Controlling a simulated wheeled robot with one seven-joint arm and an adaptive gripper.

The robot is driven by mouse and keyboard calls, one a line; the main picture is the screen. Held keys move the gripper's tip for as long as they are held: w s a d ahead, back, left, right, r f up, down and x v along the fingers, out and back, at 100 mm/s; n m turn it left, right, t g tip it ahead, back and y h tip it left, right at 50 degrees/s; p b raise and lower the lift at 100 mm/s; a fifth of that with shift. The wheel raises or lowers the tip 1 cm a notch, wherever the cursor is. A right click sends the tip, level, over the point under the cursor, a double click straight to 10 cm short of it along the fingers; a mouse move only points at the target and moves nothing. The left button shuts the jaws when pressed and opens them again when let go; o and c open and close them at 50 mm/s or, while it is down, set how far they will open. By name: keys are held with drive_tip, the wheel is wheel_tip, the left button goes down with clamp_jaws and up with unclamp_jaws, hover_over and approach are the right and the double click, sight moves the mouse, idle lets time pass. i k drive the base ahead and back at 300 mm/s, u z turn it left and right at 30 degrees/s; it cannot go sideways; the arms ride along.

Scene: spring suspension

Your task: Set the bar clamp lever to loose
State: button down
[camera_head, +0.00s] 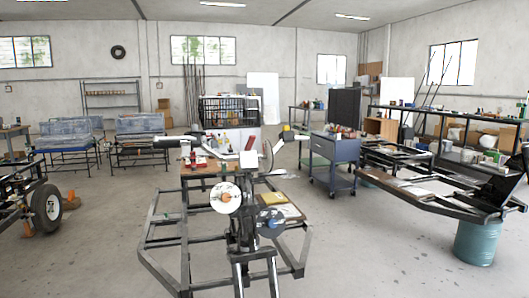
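On the workbench (196,173) in the middle of the head camera view lies a small red item (198,162). It may be part of the bar clamp, but it is too small to be sure. The clamp's lever and its setting cannot be made out. My arm rises from the bottom middle in front of the bench, with pale and dark round joints, and covers part of the bench top. My gripper's fingers cannot be told apart from the clutter near the bench, so neither their opening nor any contact shows.
A low dark metal frame (163,262) surrounds the area below the bench. A blue-grey tool cart (335,152) stands behind to the right. A long trailer-like frame (425,196) and a teal drum (476,243) are at the right. A wheel (47,208) is at the left. Floor between them is clear.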

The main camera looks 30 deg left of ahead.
sight(250, 141)
drive_tip(key=i, duration=1.15)
drive_tip(key=u, duration=1.1)
